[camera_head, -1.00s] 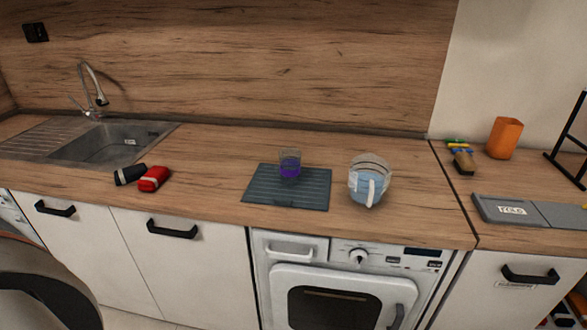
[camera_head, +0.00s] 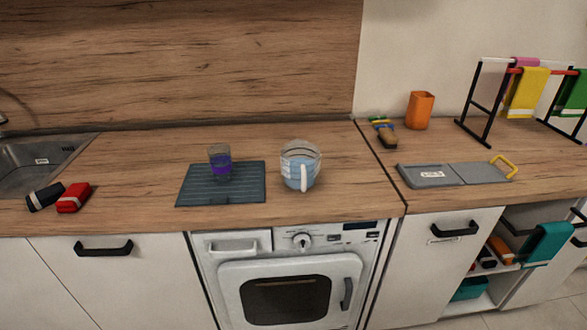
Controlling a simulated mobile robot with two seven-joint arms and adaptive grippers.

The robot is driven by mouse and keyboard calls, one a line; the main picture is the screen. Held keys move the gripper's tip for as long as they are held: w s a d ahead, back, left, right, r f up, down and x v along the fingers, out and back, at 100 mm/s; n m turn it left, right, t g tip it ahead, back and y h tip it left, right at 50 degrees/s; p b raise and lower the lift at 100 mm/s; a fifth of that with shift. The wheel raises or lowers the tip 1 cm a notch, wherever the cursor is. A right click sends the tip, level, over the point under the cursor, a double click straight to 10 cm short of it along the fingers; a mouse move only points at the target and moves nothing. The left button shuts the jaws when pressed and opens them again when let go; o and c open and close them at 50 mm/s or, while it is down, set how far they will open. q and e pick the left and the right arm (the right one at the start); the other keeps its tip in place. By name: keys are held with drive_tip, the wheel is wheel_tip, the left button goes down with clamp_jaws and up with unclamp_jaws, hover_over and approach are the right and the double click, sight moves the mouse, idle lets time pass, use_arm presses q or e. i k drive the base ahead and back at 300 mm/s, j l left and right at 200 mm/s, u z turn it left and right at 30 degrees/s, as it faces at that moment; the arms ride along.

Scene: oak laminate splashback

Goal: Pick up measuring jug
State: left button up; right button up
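The measuring jug (camera_head: 300,167) is clear with blue liquid in it and a white handle facing me. It stands upright on the wooden worktop, just right of the dark drying mat and above the washing machine. Neither of my grippers shows in the head view.
A glass with purple liquid (camera_head: 220,163) stands on the grey mat (camera_head: 195,193). Dark and red bundles (camera_head: 73,197) lie near the sink (camera_head: 30,165). Right are an orange cup (camera_head: 419,110), a brush (camera_head: 386,137), a grey folding board (camera_head: 432,175) and a towel rack (camera_head: 476,106).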

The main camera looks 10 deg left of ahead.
sight(300, 159)
drive_tip(key=i+l+u, duration=0.2)
drive_tip(key=l, duration=0.7)
drive_tip(key=i+l+u, duration=0.2)
drive_tip(key=l, duration=0.7)
drive_tip(key=l+u, duration=0.15)
drive_tip(key=l, duration=0.8)
drive_tip(key=l+u, duration=0.2)
drive_tip(key=l, duration=0.15)
drive_tip(key=i+j, duration=0.1)
drive_tip(key=j, duration=0.15)
